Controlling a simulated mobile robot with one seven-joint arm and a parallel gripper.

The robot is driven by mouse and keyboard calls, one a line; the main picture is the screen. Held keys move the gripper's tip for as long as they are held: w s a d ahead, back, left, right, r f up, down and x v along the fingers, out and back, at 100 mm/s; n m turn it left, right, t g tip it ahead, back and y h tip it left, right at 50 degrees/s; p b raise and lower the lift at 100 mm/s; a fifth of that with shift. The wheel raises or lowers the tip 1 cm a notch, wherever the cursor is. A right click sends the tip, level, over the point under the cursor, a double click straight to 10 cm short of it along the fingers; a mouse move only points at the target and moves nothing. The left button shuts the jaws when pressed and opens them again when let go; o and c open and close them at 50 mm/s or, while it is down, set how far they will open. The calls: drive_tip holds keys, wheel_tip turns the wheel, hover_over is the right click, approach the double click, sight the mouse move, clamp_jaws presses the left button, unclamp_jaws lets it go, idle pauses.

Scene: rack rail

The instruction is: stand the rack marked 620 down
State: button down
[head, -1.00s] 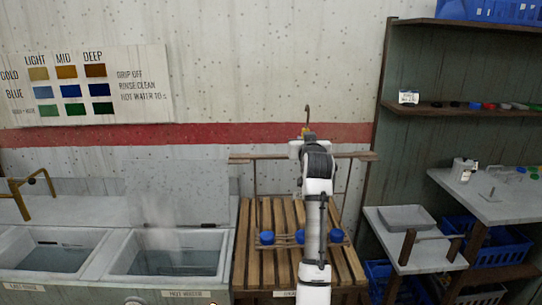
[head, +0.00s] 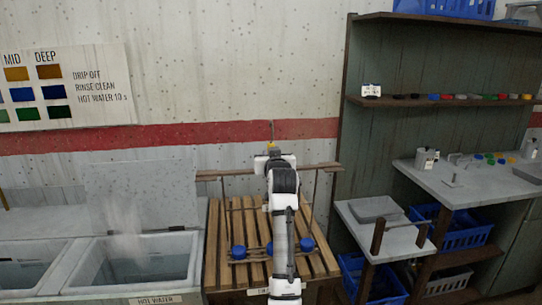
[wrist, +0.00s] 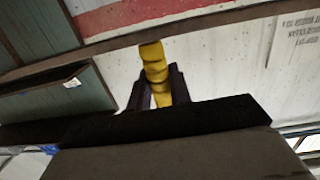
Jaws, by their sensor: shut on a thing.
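My gripper (head: 270,156) is shut on a yellow ribbed grip (head: 271,147) with a thin hook above it. In the wrist view this yellow grip (wrist: 154,66) sits between my dark fingers. It looks like the handle of a rack whose thin rods (head: 258,247) and blue round parts (head: 238,252) show below, both sides of my arm. My arm hides the middle of the rack, and no 620 mark is readable. The rack shows in front of or over a slatted wooden board (head: 213,245); I cannot tell whether it touches the slats.
A wooden rail (head: 222,173) crosses behind my gripper. A steaming basin (head: 80,265) labelled hot water stands left of the slatted board. Right are a small stand with a grey tray (head: 376,208), blue crates (head: 465,232), a counter (head: 465,183) and a shelf (head: 445,100) with several coloured caps.

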drive_tip(key=shift+f, duration=0.3)
idle(0.5)
drive_tip(key=c, duration=1.3)
unclamp_jaws()
drive_tip(key=shift+o, duration=0.8)
drive_tip(key=shift+f, duration=0.15)
drive_tip(key=o, duration=1.1)
drive_tip(key=shift+o, duration=0.2)
drive_tip(key=s+d+b, duration=0.1)
drive_tip(key=s, duration=1.1)
drive_tip(key=shift+d, duration=0.3)
